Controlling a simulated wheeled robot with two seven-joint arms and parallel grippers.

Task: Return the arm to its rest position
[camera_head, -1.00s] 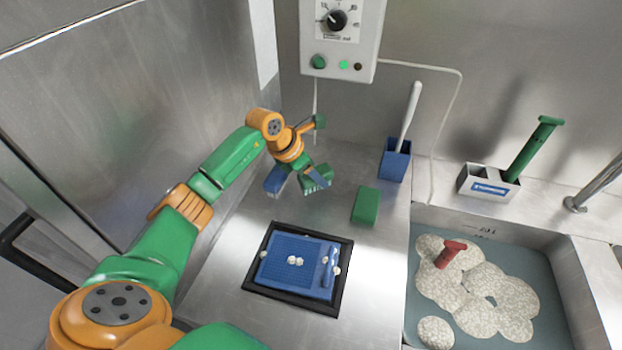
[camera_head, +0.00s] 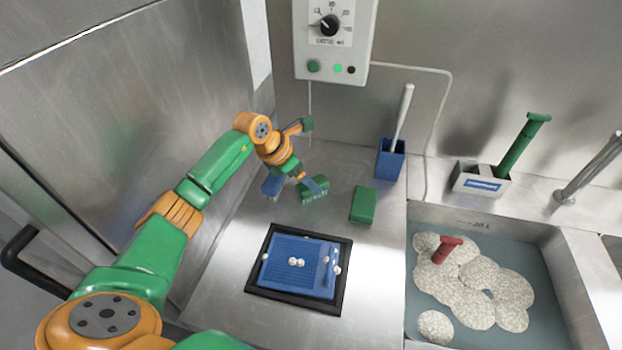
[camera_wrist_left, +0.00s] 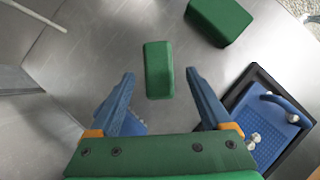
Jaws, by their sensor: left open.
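My left gripper (camera_head: 296,189) is open, with its two blue fingers spread above the steel counter behind the blue tray. A small green block with a bristly lower side (camera_head: 313,193) is at its right finger in the head view. In the left wrist view a green block (camera_wrist_left: 158,70) shows between and beyond the open fingertips (camera_wrist_left: 160,76), with bare steel visible around it. I cannot tell whether a finger touches it. My left arm reaches in from the lower left, bent at the elbow. My right gripper is not in view.
A blue tray (camera_head: 290,280) with white balls lies in a black frame in front. A green block (camera_head: 363,204) and a blue holder (camera_head: 390,162) stand to the right. A control box (camera_head: 332,62) hangs behind. A sink (camera_head: 545,262) holds speckled round pieces.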

